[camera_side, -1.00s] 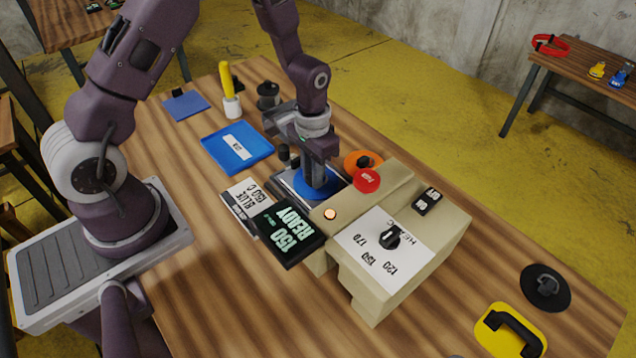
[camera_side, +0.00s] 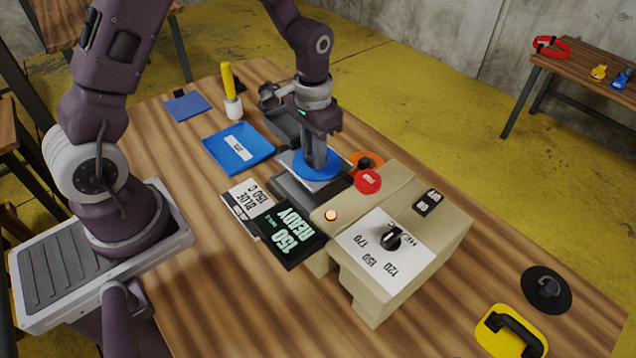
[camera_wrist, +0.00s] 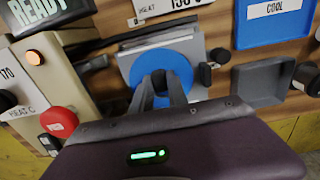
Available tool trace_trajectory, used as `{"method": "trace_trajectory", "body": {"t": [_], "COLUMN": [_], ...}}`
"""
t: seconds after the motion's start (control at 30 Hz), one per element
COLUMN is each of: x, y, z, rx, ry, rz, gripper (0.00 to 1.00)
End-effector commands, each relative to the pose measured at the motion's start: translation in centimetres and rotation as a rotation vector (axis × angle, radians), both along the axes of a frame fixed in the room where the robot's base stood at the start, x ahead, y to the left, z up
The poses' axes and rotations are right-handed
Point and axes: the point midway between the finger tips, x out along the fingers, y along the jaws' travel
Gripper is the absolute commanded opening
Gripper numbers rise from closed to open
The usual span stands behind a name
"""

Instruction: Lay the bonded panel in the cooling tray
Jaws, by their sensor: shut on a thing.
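The bonded panel is a pale grey sheet with a round blue patch (camera_side: 331,166) and shows in the wrist view (camera_wrist: 181,55). My gripper (camera_side: 315,160) is shut on a raised part in the middle of the patch; its fingers also show in the wrist view (camera_wrist: 160,88) and partly hide the patch. The panel is roughly level, just above the dark bed of the heat press. The cooling tray is a shallow blue tray (camera_side: 222,158), left of my gripper in the side view, flat on the table and empty but for a COOL label; it shows at top right in the wrist view (camera_wrist: 268,36).
The beige press (camera_side: 405,250) with a red button (camera_side: 368,181) and lit READY display (camera_side: 288,232) stands right of the panel. A dark grey tray (camera_wrist: 262,88) lies beside the cooling tray. A yellow-handled tool in a white cup (camera_side: 233,105) stands behind it.

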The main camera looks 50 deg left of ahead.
Motion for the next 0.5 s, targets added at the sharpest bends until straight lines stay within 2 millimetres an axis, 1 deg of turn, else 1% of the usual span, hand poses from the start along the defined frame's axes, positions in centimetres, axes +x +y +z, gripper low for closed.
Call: {"method": "trace_trajectory", "body": {"t": [0.07,0.13,0.17,0.23,0.27,0.3,0.37,0.4,0.47,0.5], "x": [0.1,0.2,0.2,0.2,0.2,0.2,0.1,-0.2,-0.7,-1.3], "y": [0.0,0.0,0.0,0.0,1.2,3.3,6.5,8.6,11.7,13.8], "z": [0.4,1.8,2.7,5.3,5.3,5.1,5.0,5.0,5.0,5.0], "rx": [0.0,0.001,0.001,0.001,0.001,0.001,0.0,0.0,0.0,0.0], "ry": [-0.003,-0.007,-0.009,-0.011,-0.004,0.0,0.0,0.0,-0.001,-0.001], "rz": [0.0,0.0,0.0,0.0,0.007,0.013,0.016,0.015,0.015,0.015], "gripper": [0.0,0.0,0.0,0.0,0.0,0.0,0.0,0.0,0.0,0.0]}}
